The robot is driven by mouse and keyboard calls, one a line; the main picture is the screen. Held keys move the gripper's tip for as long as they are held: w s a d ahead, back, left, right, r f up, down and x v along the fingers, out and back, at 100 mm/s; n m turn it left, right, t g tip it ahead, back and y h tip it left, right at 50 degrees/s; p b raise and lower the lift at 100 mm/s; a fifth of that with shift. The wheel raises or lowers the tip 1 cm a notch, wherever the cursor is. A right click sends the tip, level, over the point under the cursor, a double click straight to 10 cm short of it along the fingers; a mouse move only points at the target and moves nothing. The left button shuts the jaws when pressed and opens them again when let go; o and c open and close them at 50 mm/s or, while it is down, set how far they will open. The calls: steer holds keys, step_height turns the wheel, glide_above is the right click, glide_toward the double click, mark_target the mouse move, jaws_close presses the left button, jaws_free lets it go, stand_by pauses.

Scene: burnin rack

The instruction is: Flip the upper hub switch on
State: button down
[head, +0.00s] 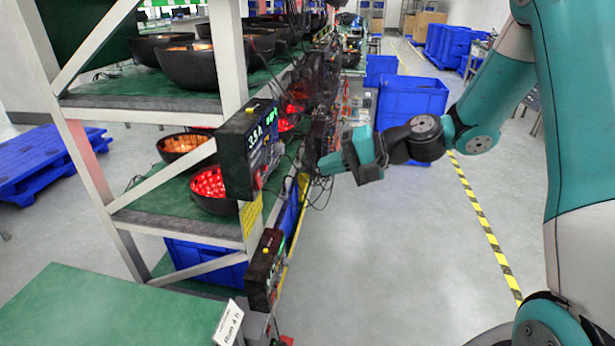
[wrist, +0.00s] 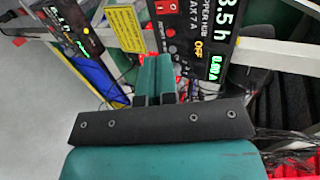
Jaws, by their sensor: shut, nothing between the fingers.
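The upper hub (head: 236,155) is a black box on the rack's front post, with a lit "3.5 h" display. In the wrist view the upper hub (wrist: 222,75) is labelled "UPPER HUB MAX 7A", with a yellow "OFF" mark and a green current readout. A red switch-like part (wrist: 166,8) shows on its face at the top edge. My gripper (head: 326,165) is shut and empty, right of the hub in the head view. In the wrist view my gripper (wrist: 154,68) has its fingertips just below the red part; whether they touch the panel I cannot tell.
A lower hub (head: 264,270) is mounted below, also seen in the wrist view (wrist: 68,28). Loose cables (head: 318,190) hang by the rack near my gripper. Black bowls (head: 190,66) with lit contents stand on the shelves.

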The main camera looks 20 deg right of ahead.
mark_target(261, 186)
steer(key=shift+s+d+r, duration=0.2)
steer(key=shift+s+d, duration=0.05)
steer(key=shift+d, duration=0.1)
steer(key=shift+f, duration=0.1)
steer(key=f+b, duration=0.1)
steer(key=b, duration=0.1)
steer(key=shift+s+d+f+b, duration=0.15)
steer(key=shift+b, duration=0.25)
steer(key=p+x, duration=0.1)
steer(key=x, duration=0.3)
steer(key=p+x, duration=0.2)
steer(key=x, duration=0.3)
steer(key=r+p+x, duration=0.1)
steer(key=p+x, duration=0.1)
steer(key=x, duration=0.3)
